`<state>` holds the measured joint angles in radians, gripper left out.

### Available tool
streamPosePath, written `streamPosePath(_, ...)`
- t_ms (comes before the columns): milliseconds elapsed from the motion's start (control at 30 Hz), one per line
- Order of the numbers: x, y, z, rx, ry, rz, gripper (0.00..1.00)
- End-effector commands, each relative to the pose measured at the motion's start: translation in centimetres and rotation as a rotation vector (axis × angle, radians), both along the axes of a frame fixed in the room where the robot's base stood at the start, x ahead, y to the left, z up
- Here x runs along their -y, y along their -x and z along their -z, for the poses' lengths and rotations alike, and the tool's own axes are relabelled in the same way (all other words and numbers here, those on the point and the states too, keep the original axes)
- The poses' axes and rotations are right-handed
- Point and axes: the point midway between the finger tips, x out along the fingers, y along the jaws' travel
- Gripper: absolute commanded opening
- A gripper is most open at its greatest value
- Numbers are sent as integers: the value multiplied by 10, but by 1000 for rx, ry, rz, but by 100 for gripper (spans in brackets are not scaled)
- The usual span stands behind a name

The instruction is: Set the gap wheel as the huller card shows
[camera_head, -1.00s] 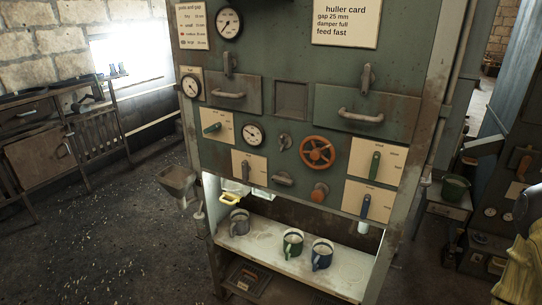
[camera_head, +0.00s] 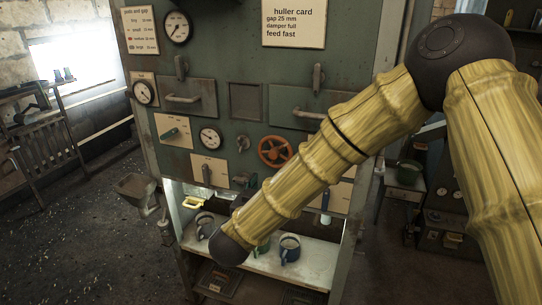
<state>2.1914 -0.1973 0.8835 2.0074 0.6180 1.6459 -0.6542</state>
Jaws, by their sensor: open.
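The huller card (camera_head: 293,22) is at the top of the green machine front and reads "gap 25 mm, damper full, feed fast". An orange-red spoked handwheel (camera_head: 275,151) sits at mid height, partly beside my arm. No label saying gap shows on it. A round white dial (camera_head: 210,137) is left of the wheel; its reading is too small to tell. My arm crosses in front of the panel from the upper right down to a dark round joint at the lower left. My gripper cannot be seen.
A second card (camera_head: 140,30) lists sizes in mm beside an upper gauge (camera_head: 176,27). Handled drawers (camera_head: 188,98) and small levers fill the panel.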

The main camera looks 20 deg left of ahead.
Motion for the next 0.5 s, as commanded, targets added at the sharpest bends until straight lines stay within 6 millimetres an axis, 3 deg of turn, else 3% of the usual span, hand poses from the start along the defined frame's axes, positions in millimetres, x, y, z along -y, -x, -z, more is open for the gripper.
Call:
streamPosePath(33, -8, 3, -16, 22, -1, 11, 49)
streamPosePath(133, -15, 5, -33, 45, -3, 31, 49)
streamPosePath(267, -17, -1, -39, 51, -2, 37, 49)
streamPosePath(500, -15, -35, -40, 50, -5, 37, 49)
